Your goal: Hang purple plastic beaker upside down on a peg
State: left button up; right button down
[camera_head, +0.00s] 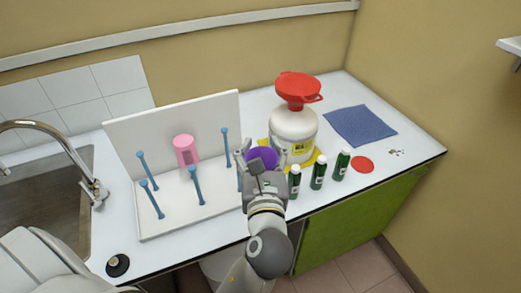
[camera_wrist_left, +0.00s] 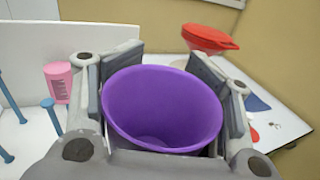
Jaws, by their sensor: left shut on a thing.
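The purple plastic beaker (camera_head: 262,158) is between the fingers of my left gripper (camera_head: 264,160), which is shut on it. In the left wrist view the beaker (camera_wrist_left: 162,106) fills the space between the two fingers, with its open mouth facing the camera. The white drying rack (camera_head: 130,130) stands left of the gripper, with several blue pegs (camera_head: 196,185) sticking out. A pink beaker (camera_head: 185,151) hangs on the rack; it also shows in the left wrist view (camera_wrist_left: 59,81). The gripper hides part of the rack's right side. My right gripper is not in view.
A white canister (camera_head: 292,132) with a red funnel (camera_head: 298,88) stands just behind the gripper on a yellow mat. Several green bottles (camera_head: 318,172) stand close on the right. A blue cloth (camera_head: 360,125) and red disc (camera_head: 362,164) lie farther right. A sink (camera_head: 40,200) is at left.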

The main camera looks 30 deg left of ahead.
pick_arm(q)
jog(key=shift+r+p, duration=0.15)
jog(key=shift+p, duration=0.15)
jog(key=m+p, duration=0.4)
jog(key=p, duration=0.4)
jog(key=shift+r+m, duration=0.15)
jog(key=shift+m, duration=0.15)
jog(key=shift+f, duration=0.25)
jog(key=shift+m, duration=0.7)
jog(key=m, duration=0.5)
jog(key=shift+m, duration=0.5)
